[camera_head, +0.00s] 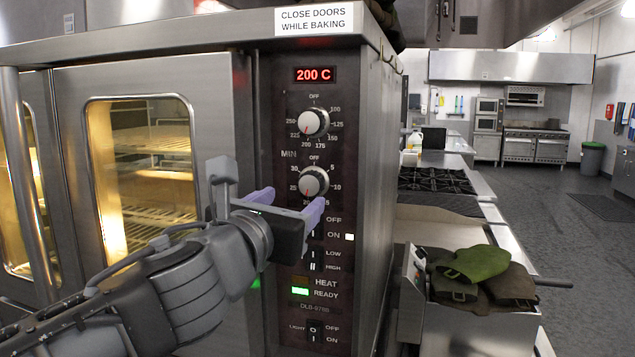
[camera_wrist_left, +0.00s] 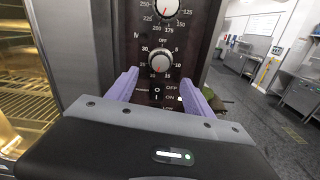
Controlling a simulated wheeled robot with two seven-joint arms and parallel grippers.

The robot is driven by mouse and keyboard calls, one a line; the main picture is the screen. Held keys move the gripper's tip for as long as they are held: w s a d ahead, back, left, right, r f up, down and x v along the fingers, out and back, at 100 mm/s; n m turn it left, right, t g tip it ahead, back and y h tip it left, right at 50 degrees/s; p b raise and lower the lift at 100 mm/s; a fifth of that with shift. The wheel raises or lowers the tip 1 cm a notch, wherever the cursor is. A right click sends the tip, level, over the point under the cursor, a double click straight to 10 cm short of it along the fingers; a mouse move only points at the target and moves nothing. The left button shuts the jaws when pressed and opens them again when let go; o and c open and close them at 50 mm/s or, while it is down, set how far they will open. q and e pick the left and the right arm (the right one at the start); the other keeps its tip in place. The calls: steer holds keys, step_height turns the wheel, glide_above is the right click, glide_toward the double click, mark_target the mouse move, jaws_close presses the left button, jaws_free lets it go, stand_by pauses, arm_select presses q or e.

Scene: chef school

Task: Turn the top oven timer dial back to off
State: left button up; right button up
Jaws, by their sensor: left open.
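The oven timer dial (camera_head: 313,182) is a white-capped knob with a dark skirt, marked MIN, below the temperature dial (camera_head: 313,123). Its red mark points down and slightly left, near 20, away from OFF at the top. The timer dial also shows in the left wrist view (camera_wrist_left: 160,62), just beyond and between the fingertips. My left gripper (camera_head: 292,201) is open with purple fingers, in front of the panel just below and left of the dial. No grip on the dial shows. My right gripper is not in view.
The oven display (camera_head: 316,75) reads 200 C. ON/OFF and LOW/HIGH switches (camera_head: 313,262) sit below the timer dial. The oven door (camera_head: 140,160) is shut at left. Green and brown cloth items (camera_head: 480,265) lie on a lower unit at right. Open floor shows beyond.

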mark_target(309, 188)
arm_select(q)
steer(key=p+x, duration=0.1)
steer(key=x, duration=0.7)
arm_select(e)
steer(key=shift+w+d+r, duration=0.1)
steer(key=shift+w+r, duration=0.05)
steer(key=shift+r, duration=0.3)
arm_select(q)
steer(key=shift+c, duration=0.2)
jaws_close()
stand_by(0.4)
